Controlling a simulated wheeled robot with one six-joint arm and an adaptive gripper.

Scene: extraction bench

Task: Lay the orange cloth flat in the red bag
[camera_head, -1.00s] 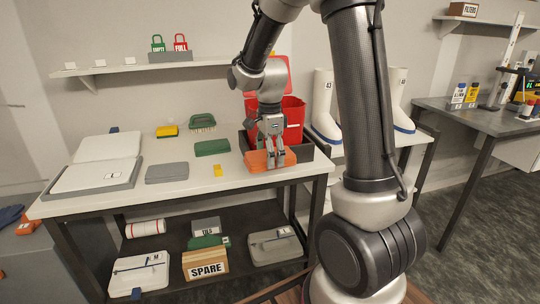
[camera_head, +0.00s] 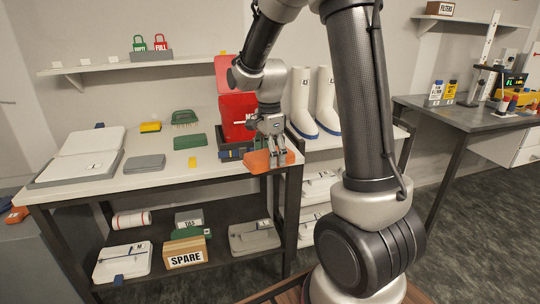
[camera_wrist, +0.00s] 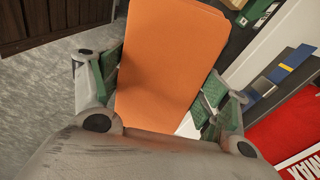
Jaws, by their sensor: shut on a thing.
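My gripper (camera_head: 274,150) is shut on the orange cloth (camera_head: 262,162), a flat folded pad. It holds the cloth at the right front corner of the white bench, overlapping the edge in the picture. In the wrist view the cloth (camera_wrist: 172,55) lies between the green-padded fingers, with floor beside it. The red bag (camera_head: 236,112) stands open, lid raised, in a dark tray at the bench's back right, behind and left of my gripper. Part of the bag (camera_wrist: 280,132) with a white label shows at the wrist view's lower right. The bag's inside is hidden.
White boots (camera_head: 301,108) stand on a rack right of the bench. A green case (camera_head: 190,141), grey case (camera_head: 145,163) and small yellow block (camera_head: 192,162) lie on the bench. A shelf (camera_head: 110,68) hangs above. A dark table (camera_head: 465,115) stands at right.

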